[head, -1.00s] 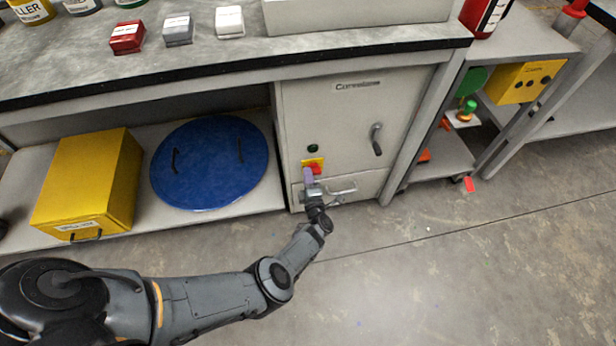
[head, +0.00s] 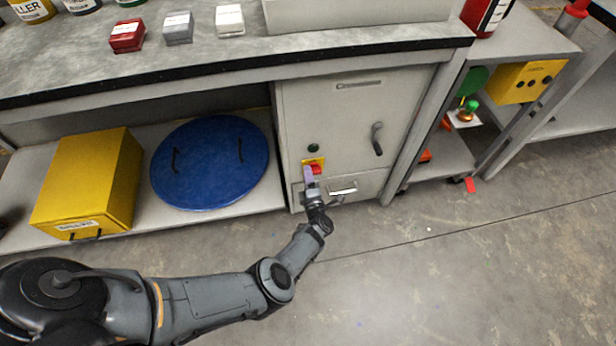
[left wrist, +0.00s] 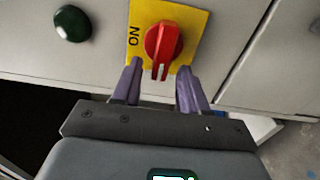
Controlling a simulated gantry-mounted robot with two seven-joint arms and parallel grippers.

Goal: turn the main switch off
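The main switch is a red rotary knob (left wrist: 162,45) on a yellow plate (left wrist: 190,22) marked ON, on the front of a grey cabinet. In the head view the knob (head: 314,170) is partly covered by my left gripper (head: 310,178). In the left wrist view my left gripper (left wrist: 160,72) is open, its two purple fingers apart. My right gripper is in neither view.
A dark green round button or lamp (left wrist: 73,23) sits beside the plate. The cabinet (head: 345,110) has a door handle (head: 377,139) and a lower drawer handle (head: 343,188). A blue lid (head: 208,165) and yellow box (head: 85,180) occupy the shelf. The floor in front is clear.

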